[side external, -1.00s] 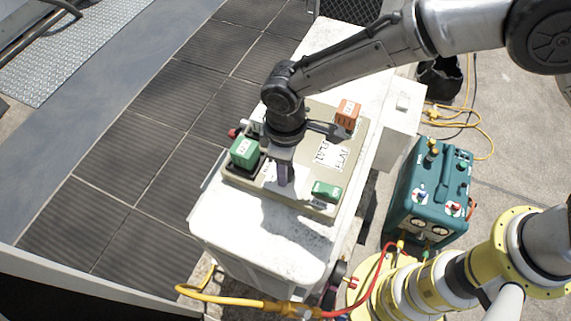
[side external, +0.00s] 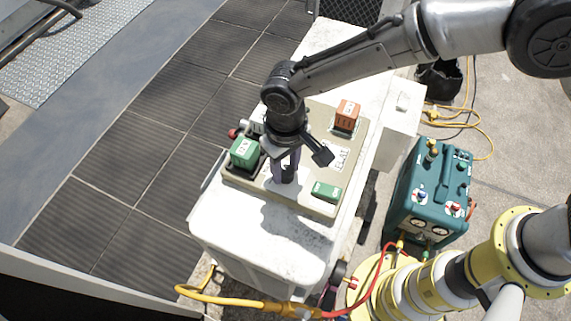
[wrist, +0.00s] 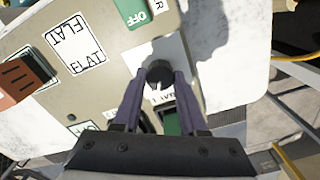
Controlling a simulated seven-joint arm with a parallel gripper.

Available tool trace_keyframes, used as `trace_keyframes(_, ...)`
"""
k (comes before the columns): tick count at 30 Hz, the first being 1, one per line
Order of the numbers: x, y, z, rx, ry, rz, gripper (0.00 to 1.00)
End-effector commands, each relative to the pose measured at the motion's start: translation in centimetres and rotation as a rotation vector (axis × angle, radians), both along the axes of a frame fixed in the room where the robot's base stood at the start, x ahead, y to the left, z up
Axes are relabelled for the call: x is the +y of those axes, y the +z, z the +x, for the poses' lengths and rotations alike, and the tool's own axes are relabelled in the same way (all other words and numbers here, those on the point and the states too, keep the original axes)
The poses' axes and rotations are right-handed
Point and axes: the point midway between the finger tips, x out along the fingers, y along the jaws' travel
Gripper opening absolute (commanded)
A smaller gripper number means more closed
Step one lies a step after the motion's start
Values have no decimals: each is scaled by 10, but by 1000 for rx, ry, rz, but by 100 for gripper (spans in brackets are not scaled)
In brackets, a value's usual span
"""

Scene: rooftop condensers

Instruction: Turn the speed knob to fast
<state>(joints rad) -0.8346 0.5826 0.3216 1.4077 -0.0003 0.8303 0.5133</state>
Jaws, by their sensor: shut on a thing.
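My gripper (side external: 285,170) points straight down over a beige control panel (side external: 358,140) on top of a white condenser unit. In the wrist view my gripper (wrist: 158,80) has its two purple-grey fingers on either side of a small dark round knob (wrist: 158,71), shut on it. The knob stands on a pale plate with lettering that the fingers partly cover. I cannot read its setting. In the side view the fingers mostly hide the knob.
The panel carries a green block (side external: 244,153) at left, another green block (side external: 326,191) at right and an orange block (side external: 347,115) at the back. A FLAT card (wrist: 75,45) lies between. A teal gauge machine (side external: 432,190) and hoses stand to the right.

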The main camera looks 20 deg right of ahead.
Motion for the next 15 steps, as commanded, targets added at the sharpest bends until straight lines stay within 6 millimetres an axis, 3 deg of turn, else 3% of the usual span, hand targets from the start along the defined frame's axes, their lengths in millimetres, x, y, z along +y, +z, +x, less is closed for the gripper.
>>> trace_keyframes(12, 1, 2, 1, -2, -11, 3, 0)
trace_keyframes(13, 1, 2, 1, -2, -11, 3, 43)
trace_keyframes(15, 1, 2, 1, -2, -10, 3, 56)
